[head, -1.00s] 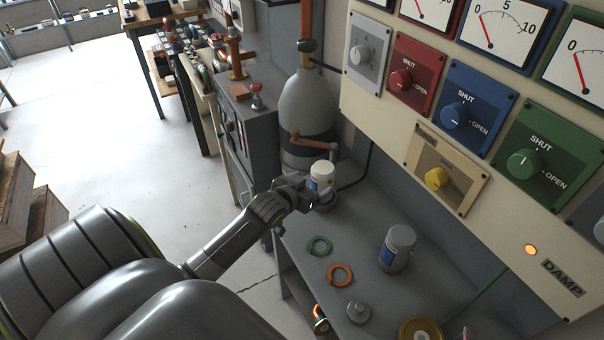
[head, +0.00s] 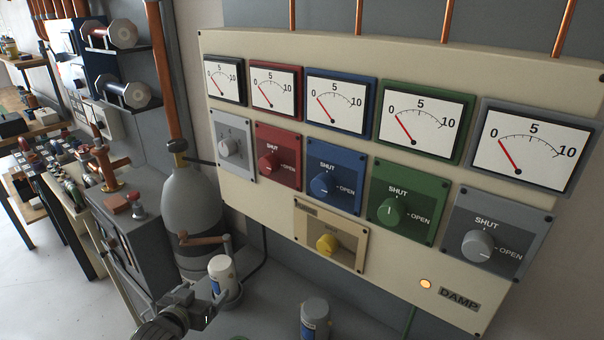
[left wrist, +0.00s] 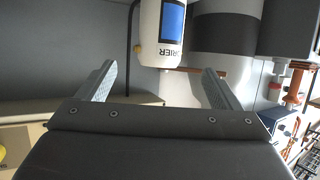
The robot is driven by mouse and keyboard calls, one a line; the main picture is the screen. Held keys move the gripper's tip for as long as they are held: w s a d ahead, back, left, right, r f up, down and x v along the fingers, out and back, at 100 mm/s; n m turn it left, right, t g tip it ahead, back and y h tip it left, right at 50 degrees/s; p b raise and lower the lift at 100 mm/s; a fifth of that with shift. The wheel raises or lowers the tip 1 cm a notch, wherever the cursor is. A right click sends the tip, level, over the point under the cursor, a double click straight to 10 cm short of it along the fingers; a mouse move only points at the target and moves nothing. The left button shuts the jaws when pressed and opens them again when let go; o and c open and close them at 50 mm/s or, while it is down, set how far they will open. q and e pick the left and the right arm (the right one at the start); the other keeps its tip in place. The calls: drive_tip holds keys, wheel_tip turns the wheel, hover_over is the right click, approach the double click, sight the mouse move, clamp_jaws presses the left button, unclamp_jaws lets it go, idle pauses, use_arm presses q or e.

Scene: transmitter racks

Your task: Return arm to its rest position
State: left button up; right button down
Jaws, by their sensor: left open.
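My left gripper (head: 208,301) is low in the head view, beside a white-capped canister with a blue label (head: 222,278). In the left wrist view its two fingers (left wrist: 158,85) stand wide apart. The same canister (left wrist: 160,38) shows beyond and between the fingertips, its label reading "...RIER". Nothing is held between the fingers. Whether a finger touches the canister cannot be told. Much of my left arm is cut off by the lower edge of the head view. My right gripper is not in view.
A second canister (head: 314,318) stands on the grey bench (head: 262,318) to the right. A large grey vessel (head: 190,205) stands behind the first canister. A cream panel (head: 270,205) with gauges and coloured knobs rises at the back. A grey cabinet (head: 140,235) is at left.

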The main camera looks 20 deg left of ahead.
use_arm(q)
drive_tip(key=s+d+f+g, duration=0.1)
drive_tip(key=s+d+g, duration=0.15)
drive_tip(key=s, duration=0.65)
drive_tip(key=s+d+f+g, duration=0.2)
drive_tip(key=s+g, duration=0.2)
drive_tip(key=s, duration=0.5)
drive_tip(key=s+d+f+g, duration=0.1)
drive_tip(key=s+d+g, duration=0.15)
drive_tip(key=s, duration=0.65)
wheel_tip(320, 180, down, 30)
drive_tip(key=s+a+g+b, duration=0.1)
drive_tip(key=a+g+b, duration=0.1)
drive_tip(key=b, duration=0.2)
drive_tip(key=s+d+f+g+b, duration=0.1)
drive_tip(key=s+f+b, duration=0.1)
drive_tip(key=s+f, duration=1.2)
drive_tip(key=shift+s+d+f, duration=0.35)
drive_tip(key=shift+f, duration=1.2)
drive_tip(key=shift+c, duration=0.5)
